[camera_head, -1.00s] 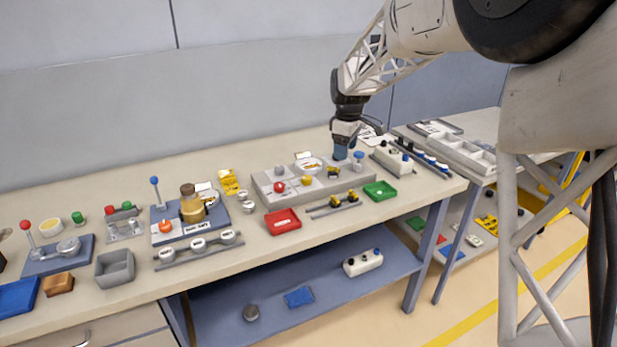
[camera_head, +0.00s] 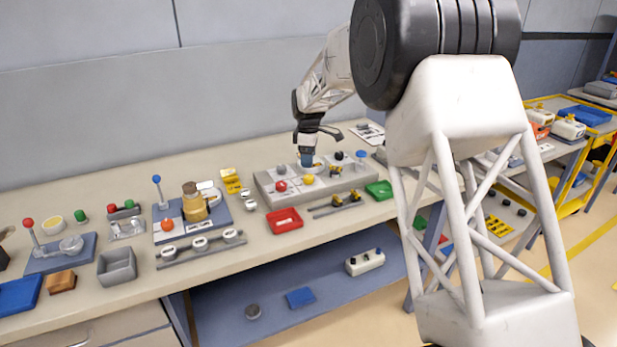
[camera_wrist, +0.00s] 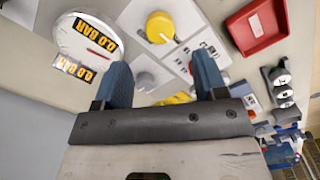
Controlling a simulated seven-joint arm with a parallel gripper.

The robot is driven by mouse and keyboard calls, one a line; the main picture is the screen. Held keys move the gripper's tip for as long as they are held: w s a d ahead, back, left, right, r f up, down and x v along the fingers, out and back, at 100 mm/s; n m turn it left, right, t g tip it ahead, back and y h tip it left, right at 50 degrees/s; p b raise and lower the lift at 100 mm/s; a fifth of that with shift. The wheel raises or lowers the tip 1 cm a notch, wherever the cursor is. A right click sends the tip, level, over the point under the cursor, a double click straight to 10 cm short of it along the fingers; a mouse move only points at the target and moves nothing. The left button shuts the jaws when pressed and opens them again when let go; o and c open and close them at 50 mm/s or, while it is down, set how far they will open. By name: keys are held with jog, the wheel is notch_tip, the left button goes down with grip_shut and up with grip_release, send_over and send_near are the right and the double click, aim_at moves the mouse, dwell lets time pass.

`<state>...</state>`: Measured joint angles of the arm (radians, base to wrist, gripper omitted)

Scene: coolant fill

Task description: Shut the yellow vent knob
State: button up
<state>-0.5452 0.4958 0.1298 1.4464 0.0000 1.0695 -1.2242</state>
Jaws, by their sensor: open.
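The yellow vent knob (camera_head: 308,179) sits on the front part of the grey panel (camera_head: 267,195) on the bench. In the wrist view the yellow knob (camera_wrist: 160,27) shows from above on a pale square plate, with a light mark at its lower edge. My gripper (camera_head: 307,160) is above the panel, behind the yellow knob in the head view. In the wrist view my gripper (camera_wrist: 160,75) is open, its blue fingers apart and empty. The yellow knob lies beyond the fingertips, not between them. A round gauge (camera_wrist: 88,38) reading 0.0 BAR is beside it.
A red knob (camera_head: 281,186) and a grey knob (camera_head: 281,169) stand on the panel's left. A blue knob (camera_head: 361,154) stands at its right. A red tray (camera_head: 285,221) and a green tray (camera_head: 379,190) lie in front. Some bench surface between trays is clear.

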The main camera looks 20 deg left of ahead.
aim_at(309, 176)
jog(key=shift+f, duration=3.9)
jog(key=c, duration=0.9)
